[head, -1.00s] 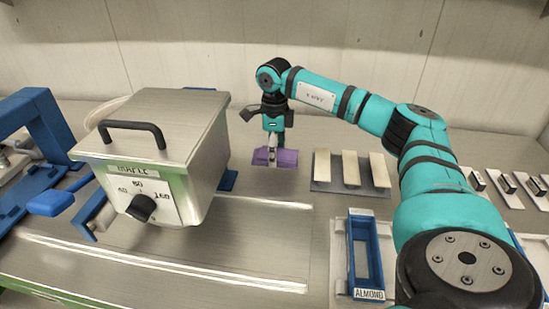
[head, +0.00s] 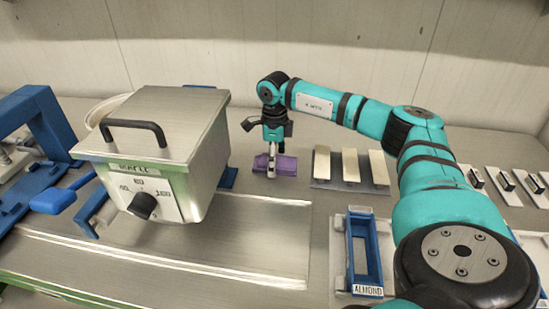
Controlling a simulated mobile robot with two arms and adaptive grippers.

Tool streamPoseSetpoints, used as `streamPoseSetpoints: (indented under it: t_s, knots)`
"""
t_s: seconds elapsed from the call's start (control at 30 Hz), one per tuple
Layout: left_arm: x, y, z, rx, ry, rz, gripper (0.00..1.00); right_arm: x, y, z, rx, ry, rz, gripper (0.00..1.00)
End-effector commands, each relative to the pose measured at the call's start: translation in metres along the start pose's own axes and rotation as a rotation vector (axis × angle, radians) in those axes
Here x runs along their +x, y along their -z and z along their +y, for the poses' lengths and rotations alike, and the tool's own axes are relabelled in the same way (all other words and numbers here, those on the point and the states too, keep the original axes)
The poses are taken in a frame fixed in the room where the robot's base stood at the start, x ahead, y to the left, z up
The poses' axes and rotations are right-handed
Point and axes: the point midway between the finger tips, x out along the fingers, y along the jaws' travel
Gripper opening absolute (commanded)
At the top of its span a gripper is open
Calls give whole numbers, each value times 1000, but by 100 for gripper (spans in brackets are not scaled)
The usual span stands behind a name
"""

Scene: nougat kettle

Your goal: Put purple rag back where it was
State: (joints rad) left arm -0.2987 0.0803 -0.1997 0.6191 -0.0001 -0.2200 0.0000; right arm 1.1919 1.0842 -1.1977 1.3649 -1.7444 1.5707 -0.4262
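The purple rag (head: 287,166) is at the back middle of the worktop, between the kettle and a grey plate of pale bars. My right gripper (head: 271,168) points down at it with its fingers over the rag's middle, and the rag shows on both sides of them. The fingers appear closed on the rag, as the two have moved together. The rag is low, at or just above the worktop; I cannot tell whether it touches. My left gripper is not in view.
The big metal kettle (head: 165,125) with a black handle and dial stands close left. The grey plate (head: 318,184) with pale bars lies close right. A blue tray (head: 351,257) labelled ALMOND is in front. A blue frame (head: 48,130) stands far left.

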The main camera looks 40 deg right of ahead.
Motion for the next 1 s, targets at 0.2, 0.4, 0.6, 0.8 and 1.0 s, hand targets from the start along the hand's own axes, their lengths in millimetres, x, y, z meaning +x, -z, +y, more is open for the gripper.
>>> streamPoseSetpoints:
  t_s: [0.2,0.4,0.6,0.8,1.0]
  knots:
    - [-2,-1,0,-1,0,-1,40,-4,0,0,0,1,-1,84]
    - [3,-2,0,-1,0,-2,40,-31,-1,-1,0,3,-4,84]
    - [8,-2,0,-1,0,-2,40,-75,-1,-1,-1,3,-4,84]
    - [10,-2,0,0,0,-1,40,-109,-1,0,0,2,-2,84]
    - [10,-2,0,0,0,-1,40,-123,0,0,0,1,0,84]
